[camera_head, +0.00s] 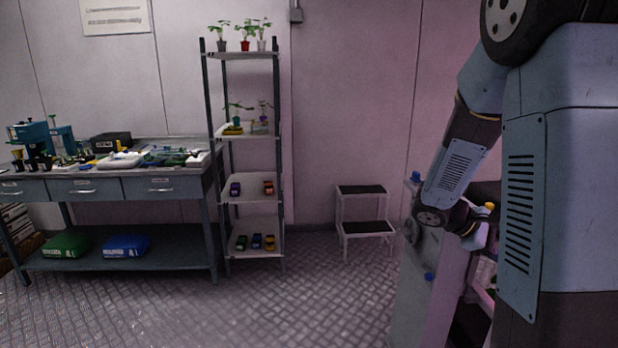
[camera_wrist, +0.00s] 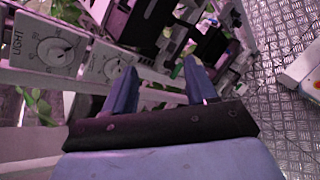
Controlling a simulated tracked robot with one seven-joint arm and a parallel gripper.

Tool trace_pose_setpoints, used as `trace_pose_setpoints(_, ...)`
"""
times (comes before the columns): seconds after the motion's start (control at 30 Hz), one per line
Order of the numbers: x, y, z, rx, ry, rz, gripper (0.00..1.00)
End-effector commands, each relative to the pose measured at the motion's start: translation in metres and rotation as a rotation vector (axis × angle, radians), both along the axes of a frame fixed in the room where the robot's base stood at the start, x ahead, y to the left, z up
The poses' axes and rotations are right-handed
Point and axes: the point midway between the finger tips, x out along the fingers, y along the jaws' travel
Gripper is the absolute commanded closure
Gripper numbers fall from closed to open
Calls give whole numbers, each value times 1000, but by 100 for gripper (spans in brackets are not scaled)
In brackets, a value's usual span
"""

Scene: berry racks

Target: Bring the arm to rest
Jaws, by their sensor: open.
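My arm hangs bent at the right in the head view, its upper link slanting down to a joint near a white cabinet-like frame. Beyond the fingers is a white rack panel (camera_wrist: 75,65) with round dials, one marked LIGHT. The panel appears tilted, and I cannot tell how far the fingertips are from it.
The white frame (camera_head: 423,285) stands close to my arm. A step stool (camera_head: 363,190), a shelf rack (camera_head: 246,130) with potted plants and small toy-like cars, and a cluttered workbench (camera_head: 145,187) stand along the wall. Green leaves (camera_wrist: 40,105) show by the panel. The patterned floor (camera_head: 300,310) is clear ahead.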

Motion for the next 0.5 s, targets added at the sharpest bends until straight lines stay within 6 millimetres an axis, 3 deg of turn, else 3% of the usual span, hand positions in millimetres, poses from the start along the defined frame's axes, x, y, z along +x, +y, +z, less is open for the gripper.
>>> trace_pose_setpoints(0.5,-69,74,44,416,-396,-208,43)
